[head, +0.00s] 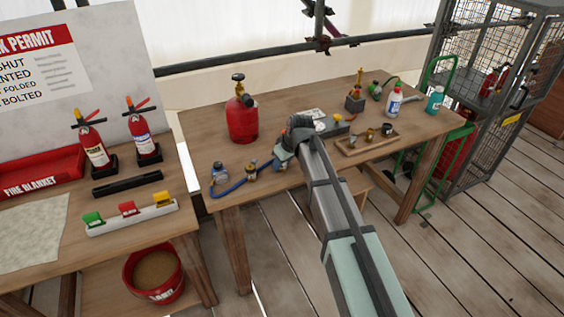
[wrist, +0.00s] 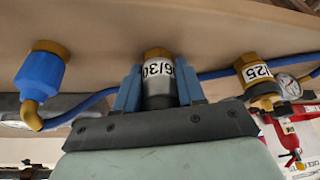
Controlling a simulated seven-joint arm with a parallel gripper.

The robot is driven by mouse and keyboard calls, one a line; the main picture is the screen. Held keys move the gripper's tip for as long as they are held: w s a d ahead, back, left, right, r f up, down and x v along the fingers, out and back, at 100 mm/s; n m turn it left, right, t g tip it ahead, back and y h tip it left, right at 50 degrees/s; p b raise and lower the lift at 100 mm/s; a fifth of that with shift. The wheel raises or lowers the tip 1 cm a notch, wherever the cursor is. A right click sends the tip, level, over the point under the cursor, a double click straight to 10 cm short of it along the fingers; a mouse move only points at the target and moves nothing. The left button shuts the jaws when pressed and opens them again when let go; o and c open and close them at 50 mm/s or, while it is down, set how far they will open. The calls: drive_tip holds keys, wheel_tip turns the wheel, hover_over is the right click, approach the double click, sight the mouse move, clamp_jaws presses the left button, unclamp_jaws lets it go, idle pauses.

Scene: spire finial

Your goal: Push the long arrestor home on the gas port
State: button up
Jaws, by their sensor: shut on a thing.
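In the wrist view my gripper (wrist: 158,86) is shut on a fitting with a brass top, a grey lower body and a white label ending in 30, the held arrestor (wrist: 157,66). A blue finger presses each side of it. To its right stands a second labelled brass fitting (wrist: 256,72) beside a round gauge (wrist: 289,85). To its left is a blue part with a brass elbow (wrist: 40,75). In the head view my gripper (head: 284,156) is low over the table, and my arm hides the held arrestor. I cannot tell which part is the gas port.
A blue hose (head: 228,192) runs along the front left of the table (head: 200,128), near a brass fitting (head: 250,172) and a regulator (head: 220,174). A wooden tray (head: 350,153) holding small brass parts lies right of my arm.

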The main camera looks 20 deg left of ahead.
drive_tip(key=shift+c, duration=0.4)
drive_tip(key=shift+r, duration=0.15)
wheel_tip(320, 180, up, 10)
drive_tip(key=shift+f, duration=0.1)
idle(0.5)
drive_tip(key=shift+m, duration=0.4)
drive_tip(key=w, duration=0.6)
drive_tip(key=w+r, duration=0.1)
drive_tip(key=w, duration=0.5)
drive_tip(key=w+a+r, duration=0.1)
drive_tip(key=w, duration=0.5)
drive_tip(key=shift+r, duration=0.15)
drive_tip(key=shift+s+d, duration=0.1)
